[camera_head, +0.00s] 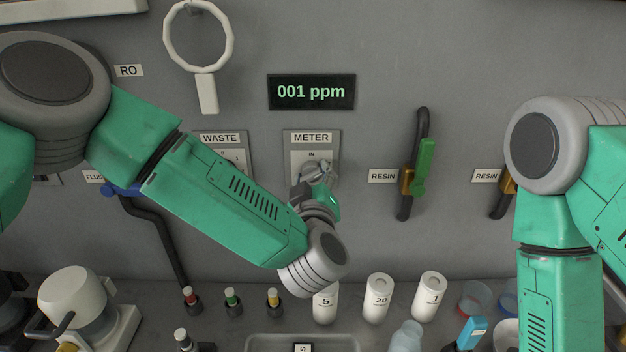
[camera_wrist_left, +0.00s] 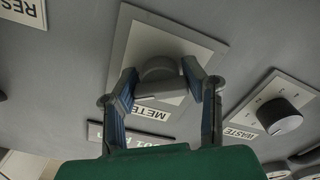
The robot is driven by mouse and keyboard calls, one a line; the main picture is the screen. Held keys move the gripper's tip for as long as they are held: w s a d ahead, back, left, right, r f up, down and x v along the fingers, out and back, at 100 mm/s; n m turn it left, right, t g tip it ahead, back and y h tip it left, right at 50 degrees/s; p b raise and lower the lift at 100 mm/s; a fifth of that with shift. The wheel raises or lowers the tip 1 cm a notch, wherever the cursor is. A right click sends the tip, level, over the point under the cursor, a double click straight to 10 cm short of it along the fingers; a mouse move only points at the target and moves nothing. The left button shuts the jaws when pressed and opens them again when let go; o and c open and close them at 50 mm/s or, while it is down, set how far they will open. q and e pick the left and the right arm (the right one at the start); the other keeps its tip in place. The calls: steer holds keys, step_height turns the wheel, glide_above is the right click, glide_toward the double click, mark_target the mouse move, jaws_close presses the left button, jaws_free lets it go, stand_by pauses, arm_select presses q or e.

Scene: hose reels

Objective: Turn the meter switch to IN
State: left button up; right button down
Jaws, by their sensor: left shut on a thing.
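The meter panel (camera_head: 327,138) is a pale plate on the grey wall, with a METER label and an IN mark at the top of its dial. My left gripper (camera_head: 317,172) is at the panel and covers much of the switch. In the left wrist view, the grey meter switch (camera_wrist_left: 160,70) sits between the two fingers of my left gripper (camera_wrist_left: 161,86), which is shut on it. The METER label shows upside down below the knob there. The switch's exact pointing direction is hard to tell. My right arm stands at the right of the head view; its gripper is out of frame.
A display (camera_head: 311,92) above the meter reads 001 ppm. The waste panel (camera_head: 221,138) is left of the meter, partly behind my left arm; its black knob (camera_wrist_left: 278,115) shows in the wrist view. A green-handled valve (camera_head: 424,160) is to the right. Bottles line the counter below.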

arm_select(q)
steer(key=n+b, duration=0.1)
steer(key=n, duration=0.1)
steer(key=f+n+b, duration=0.1)
steer(key=n+b, duration=0.1)
steer(key=n, duration=0.1)
steer(key=shift+s+d, duration=0.15)
steer(key=n+b, duration=0.2)
steer(key=n, duration=0.2)
steer(key=shift+d+r+n+b, duration=0.15)
steer(key=shift+n+b, duration=0.4)
steer(key=shift+n, duration=0.35)
steer(key=o, duration=1.2)
steer(key=shift+r, duration=0.2)
steer(key=shift+r+n, duration=0.1)
steer(key=shift+n, duration=0.2)
